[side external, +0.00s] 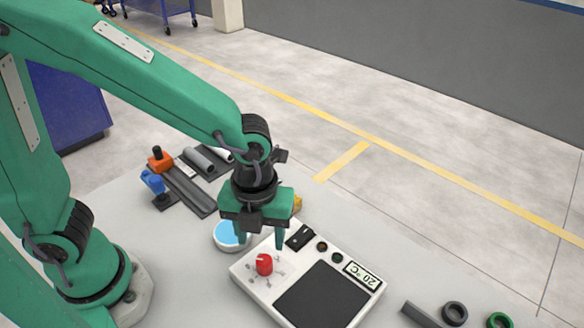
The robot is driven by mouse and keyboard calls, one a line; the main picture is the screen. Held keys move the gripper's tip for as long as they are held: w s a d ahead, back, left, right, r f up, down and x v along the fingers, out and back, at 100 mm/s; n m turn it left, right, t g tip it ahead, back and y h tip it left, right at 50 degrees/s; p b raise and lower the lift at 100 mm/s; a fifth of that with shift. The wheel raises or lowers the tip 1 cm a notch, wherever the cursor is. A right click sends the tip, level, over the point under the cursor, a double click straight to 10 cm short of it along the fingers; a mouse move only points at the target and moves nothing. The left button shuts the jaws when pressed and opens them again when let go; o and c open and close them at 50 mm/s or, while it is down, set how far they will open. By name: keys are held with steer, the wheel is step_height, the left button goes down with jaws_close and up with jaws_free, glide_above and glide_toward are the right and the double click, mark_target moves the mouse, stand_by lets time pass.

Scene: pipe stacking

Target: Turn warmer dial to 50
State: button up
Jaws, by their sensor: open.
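The warmer (249,287) is a white box with a dark plate (321,298) on the table. Its red dial (264,264) sits at the box's upper left, with marks around it. A small display (362,274) appears upside down in this view and seems to read 20 °C. My gripper (260,244) points down with its green fingers apart, above and just behind the dial in the picture. It looks empty and apart from the dial, though the exact height is hard to tell.
A round dish with a blue inside (229,235) stands left of the warmer, close to my gripper. Grey pipes (199,160), an orange piece (160,159) and a blue piece (153,181) lie behind left. Dark rings (454,313) and a green ring (499,320) lie at right.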

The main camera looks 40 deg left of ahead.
steer(key=n, duration=0.5)
steer(key=shift+n, duration=0.3)
steer(key=n, duration=1.3)
steer(key=shift+n, duration=0.3)
steer(key=n, duration=0.9)
steer(key=shift+w, duration=0.1)
steer(key=n, duration=0.4)
steer(key=shift+n, duration=0.3)
steer(key=n, duration=0.5)
steer(key=shift+f, duration=0.1)
